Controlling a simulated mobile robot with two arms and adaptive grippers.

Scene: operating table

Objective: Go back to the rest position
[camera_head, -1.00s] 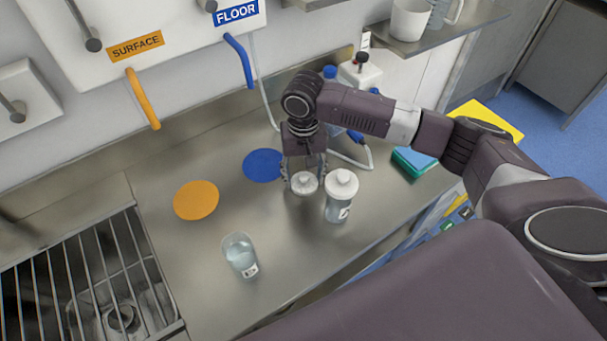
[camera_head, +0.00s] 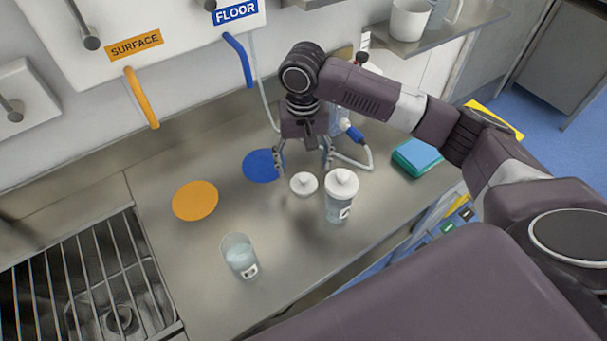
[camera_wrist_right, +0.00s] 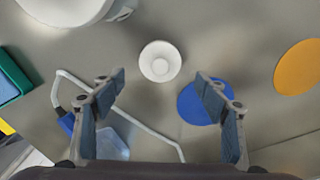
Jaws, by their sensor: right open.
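My right gripper (camera_head: 304,160) is open and empty above the steel counter (camera_head: 200,260). Its two fingers also show spread apart in the right wrist view (camera_wrist_right: 160,100). Below it a white lid (camera_head: 304,184) with a knob lies on the counter; in the right wrist view the lid (camera_wrist_right: 160,62) sits beyond the fingertips, touching neither. My left gripper is not in view.
An open beaker of clear liquid (camera_head: 239,256) stands on the counter, left of centre. An orange disc (camera_head: 195,201) and a blue disc (camera_head: 262,166) lie flat there. A barred sink (camera_head: 75,280) is at left, sponges (camera_head: 417,155) at right, a shelf (camera_head: 440,38) above.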

